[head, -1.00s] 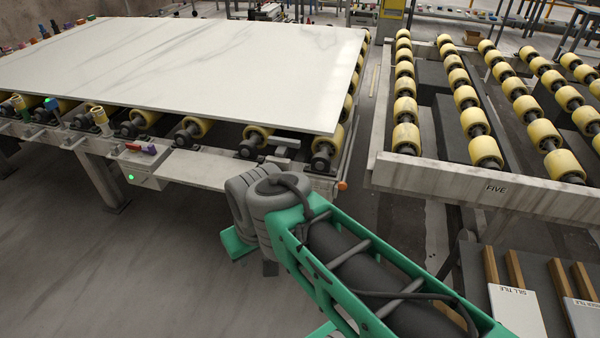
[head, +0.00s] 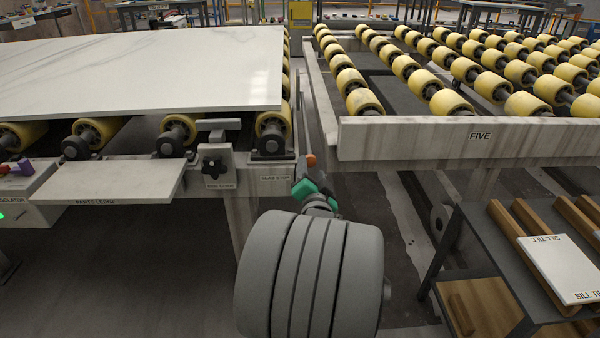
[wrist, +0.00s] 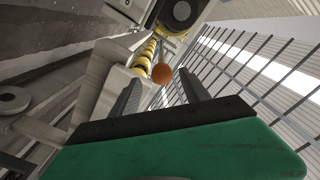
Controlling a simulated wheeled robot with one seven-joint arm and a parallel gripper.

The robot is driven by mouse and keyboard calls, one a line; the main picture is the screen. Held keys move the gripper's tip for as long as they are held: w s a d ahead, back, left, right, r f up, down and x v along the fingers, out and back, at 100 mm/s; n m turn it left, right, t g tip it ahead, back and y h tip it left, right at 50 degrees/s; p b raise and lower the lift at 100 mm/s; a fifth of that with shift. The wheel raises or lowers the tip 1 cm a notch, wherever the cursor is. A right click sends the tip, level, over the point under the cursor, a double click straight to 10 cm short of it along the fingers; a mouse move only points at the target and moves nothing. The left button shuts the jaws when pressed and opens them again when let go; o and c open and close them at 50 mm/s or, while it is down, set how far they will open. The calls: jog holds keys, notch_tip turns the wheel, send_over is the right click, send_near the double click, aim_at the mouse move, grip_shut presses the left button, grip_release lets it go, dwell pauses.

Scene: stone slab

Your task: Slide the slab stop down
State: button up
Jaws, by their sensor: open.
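The slab stop's orange knob (head: 311,160) sits at the right end of the left conveyor frame, beside the SLAB STOP label (head: 274,178). In the wrist view the round orange knob (wrist: 162,73) appears between and beyond my two dark fingers, with a yellow-and-black striped part behind it. My gripper (wrist: 160,92) is open, and no contact with the knob is visible. In the head view my green gripper (head: 308,186) is just below the knob, partly hidden by my grey arm. The pale stone slab (head: 140,70) lies on the left rollers.
A bracket with a black star knob (head: 213,166) is left of the stop. A parts ledge (head: 115,181) juts out farther left. The FIVE roller frame (head: 420,139) stands right across a narrow gap. A trolley with a sill tile (head: 560,268) is at lower right.

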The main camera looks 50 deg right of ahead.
aim_at(309, 152)
jog(key=b+x, duration=0.1)
jog(key=x, duration=0.6)
jog(key=shift+w+d+r, duration=0.1)
jog(key=shift+w+d, duration=0.05)
jog(key=shift+w, duration=0.2)
jog(key=shift+s, duration=0.1)
grip_shut()
dwell(0.9)
